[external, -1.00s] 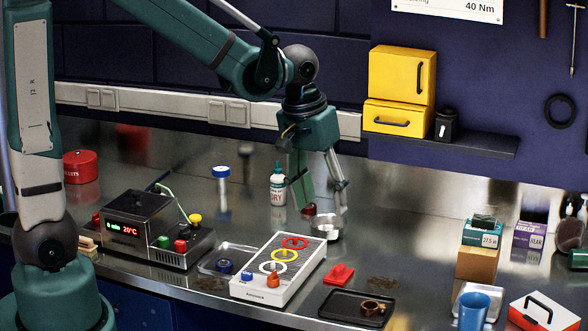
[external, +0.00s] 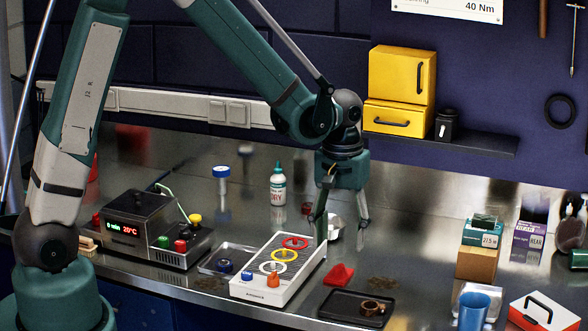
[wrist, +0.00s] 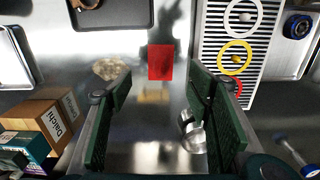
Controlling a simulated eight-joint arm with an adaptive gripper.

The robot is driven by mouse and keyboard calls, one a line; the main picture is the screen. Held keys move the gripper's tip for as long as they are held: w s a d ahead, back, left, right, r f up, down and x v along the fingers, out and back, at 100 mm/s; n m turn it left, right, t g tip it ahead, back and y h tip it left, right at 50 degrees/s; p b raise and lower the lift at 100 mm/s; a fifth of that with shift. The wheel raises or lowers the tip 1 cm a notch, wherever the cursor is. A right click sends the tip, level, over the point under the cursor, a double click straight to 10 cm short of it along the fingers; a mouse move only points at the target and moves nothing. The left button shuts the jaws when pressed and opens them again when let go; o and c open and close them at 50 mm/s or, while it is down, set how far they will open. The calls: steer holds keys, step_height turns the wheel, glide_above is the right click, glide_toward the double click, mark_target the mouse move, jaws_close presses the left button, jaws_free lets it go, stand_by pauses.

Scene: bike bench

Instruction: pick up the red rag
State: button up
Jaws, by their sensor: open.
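The red rag (external: 339,275) is a small folded piece lying on the metal bench, between the white panel with coloured rings and the black tray. In the wrist view the red rag (wrist: 161,62) lies flat, ahead of and between my fingers. My gripper (external: 340,225) is open and empty, above and behind the rag in the external view. In the wrist view my gripper (wrist: 160,105) has its two green finger pads wide apart. The fingers do not touch the rag.
The white ringed panel (external: 255,291) stands close to the rag's left. The black tray (external: 343,312) with a copper-coloured piece lies in front. A small metal cup (wrist: 192,135) is near one finger. Boxes (external: 477,262) stand to the right.

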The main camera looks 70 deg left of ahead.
mark_target(339, 266)
steer(key=shift+f, duration=0.25)
steer(key=shift+f, duration=1.15)
steer(key=shift+f, duration=0.1)
steer(key=shift+a+f, duration=0.1)
steer(key=shift+f, duration=2.4)
steer(key=c, duration=0.9)
